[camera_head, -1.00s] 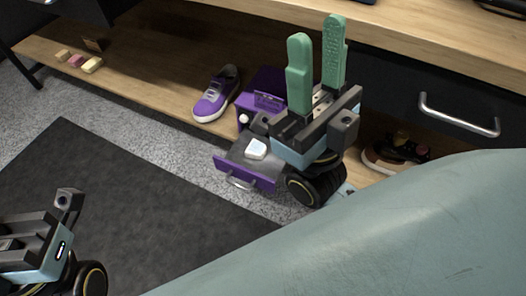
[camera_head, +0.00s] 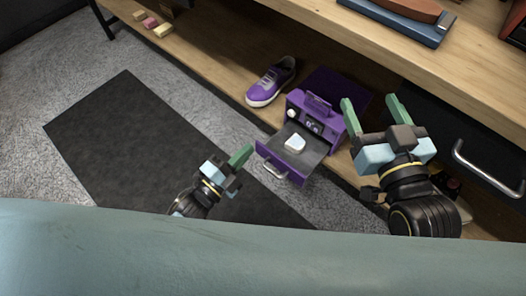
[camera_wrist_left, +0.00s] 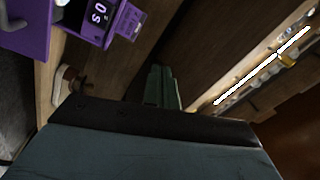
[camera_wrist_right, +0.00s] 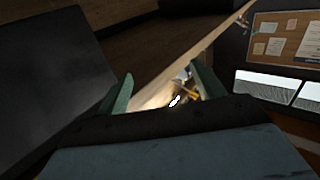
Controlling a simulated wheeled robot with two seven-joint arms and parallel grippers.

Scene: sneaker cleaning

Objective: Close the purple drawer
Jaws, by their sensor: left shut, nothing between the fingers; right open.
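The purple box (camera_head: 338,90) stands on the low wooden shelf, and its drawer (camera_head: 308,160) is pulled out toward me over the floor. The drawer has a purple front with a metal handle (camera_head: 275,171) and holds a small white item (camera_head: 294,143). My left gripper (camera_head: 247,152) is shut and empty, just left of the drawer front, with a small gap seen from above. In the left wrist view the shut fingers (camera_wrist_left: 162,84) are in the middle, and the purple drawer front (camera_wrist_left: 32,32) is at upper left. My right gripper (camera_head: 371,103) is open and empty, right of the box.
A purple sneaker (camera_head: 271,81) sits on the shelf left of the box. Another shoe (camera_head: 447,184) is partly hidden behind my right arm. A black drawer with a metal handle (camera_head: 487,170) is at right. A dark mat (camera_head: 130,140) lies on the floor; the floor there is clear.

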